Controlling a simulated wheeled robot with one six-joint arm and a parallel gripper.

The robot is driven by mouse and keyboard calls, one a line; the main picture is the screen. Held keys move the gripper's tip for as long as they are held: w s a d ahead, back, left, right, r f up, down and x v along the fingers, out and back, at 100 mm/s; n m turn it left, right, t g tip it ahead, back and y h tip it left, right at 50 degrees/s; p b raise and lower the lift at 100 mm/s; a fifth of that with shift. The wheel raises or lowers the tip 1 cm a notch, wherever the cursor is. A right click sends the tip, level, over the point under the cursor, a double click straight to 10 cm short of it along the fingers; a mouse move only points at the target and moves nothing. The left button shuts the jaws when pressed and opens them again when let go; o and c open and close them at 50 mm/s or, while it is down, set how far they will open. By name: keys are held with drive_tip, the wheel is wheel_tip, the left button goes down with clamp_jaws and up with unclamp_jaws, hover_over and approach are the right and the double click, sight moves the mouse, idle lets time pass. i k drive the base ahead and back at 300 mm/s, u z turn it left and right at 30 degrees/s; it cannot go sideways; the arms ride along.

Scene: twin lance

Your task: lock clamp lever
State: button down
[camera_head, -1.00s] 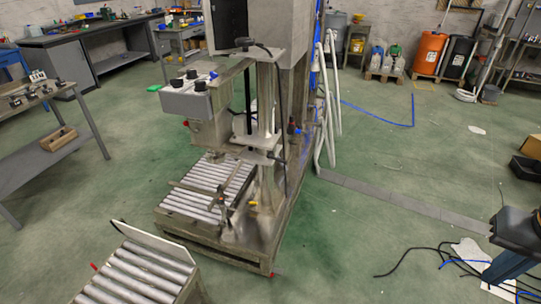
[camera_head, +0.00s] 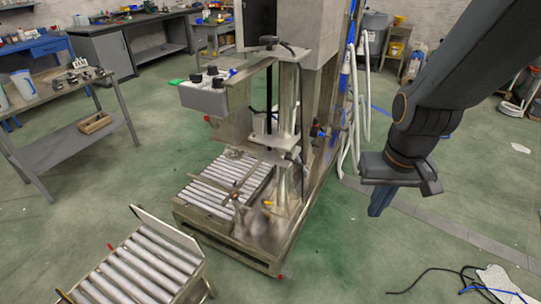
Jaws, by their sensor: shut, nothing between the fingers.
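A grey lance machine (camera_head: 292,100) stands in the middle, with a control box (camera_head: 205,97) on its left side and a roller bed at its foot. A metal cross-shaped handle (camera_head: 236,196) sits at the front of the roller bed. Small coloured handles show on the machine: a yellow one (camera_head: 267,203) near the base and a blue one (camera_head: 317,131) on the right side. I cannot tell which part is the clamp lever. My gripper (camera_head: 379,203) hangs at the right, in front of the machine's right side, pointing down. It is shut, empty and apart from the machine.
A separate roller conveyor (camera_head: 140,268) stands at the front left. A workbench (camera_head: 68,95) with small parts is at the left. White hoses (camera_head: 357,105) hang behind my arm. Black and blue cables (camera_head: 440,275) lie on the floor at lower right. Green floor is open between.

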sight(295, 162)
drive_tip(key=u, duration=0.15)
drive_tip(key=i, duration=0.9)
drive_tip(key=z, duration=0.25)
